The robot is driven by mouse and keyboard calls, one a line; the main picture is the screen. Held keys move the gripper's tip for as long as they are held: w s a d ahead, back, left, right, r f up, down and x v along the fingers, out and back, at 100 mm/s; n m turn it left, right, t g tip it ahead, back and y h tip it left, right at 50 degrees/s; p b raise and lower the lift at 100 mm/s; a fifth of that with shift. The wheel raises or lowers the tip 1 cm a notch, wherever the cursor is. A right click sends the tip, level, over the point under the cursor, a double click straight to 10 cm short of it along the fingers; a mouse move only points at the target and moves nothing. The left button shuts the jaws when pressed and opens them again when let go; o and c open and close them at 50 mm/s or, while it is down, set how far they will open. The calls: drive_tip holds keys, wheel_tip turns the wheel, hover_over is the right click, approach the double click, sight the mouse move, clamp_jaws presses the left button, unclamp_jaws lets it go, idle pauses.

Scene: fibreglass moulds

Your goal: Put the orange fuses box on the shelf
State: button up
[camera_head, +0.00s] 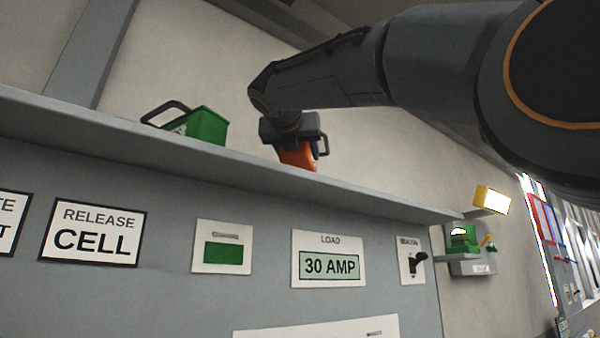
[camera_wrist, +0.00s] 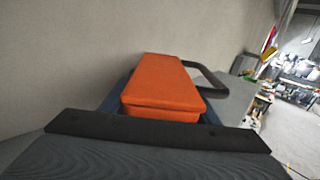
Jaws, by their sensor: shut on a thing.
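The orange fuses box (camera_head: 298,155) is in my gripper (camera_head: 296,140) at the shelf (camera_head: 330,192), seen from below in the head view. The shelf's front edge hides the lower part of the box, so I cannot tell whether it touches the shelf. In the wrist view the orange box (camera_wrist: 165,88) lies between the jaws, with its dark handle (camera_wrist: 212,78) at its right side. My gripper is shut on the box.
A green box (camera_head: 207,126) with a dark handle stands on the shelf to the left, apart from the orange box. Below are a RELEASE CELL sign (camera_head: 95,232) and a 30 AMP panel (camera_head: 329,262). A yellow lamp (camera_head: 492,199) is at the right.

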sight(293, 154)
drive_tip(key=shift+s+f, duration=0.1)
drive_tip(key=shift+f, duration=1.95)
drive_tip(key=shift+f, duration=0.15)
drive_tip(key=o, duration=1.3)
drive_tip(key=s+b, duration=0.1)
drive_tip(key=s, duration=0.3)
drive_tip(key=s+a+b, duration=0.1)
drive_tip(key=s+b, duration=0.1)
drive_tip(key=s, duration=0.1)
drive_tip(key=s+a+b, duration=0.1)
drive_tip(key=s, duration=0.3)
drive_tip(key=shift+s+a, duration=0.15)
drive_tip(key=shift+s, duration=0.2)
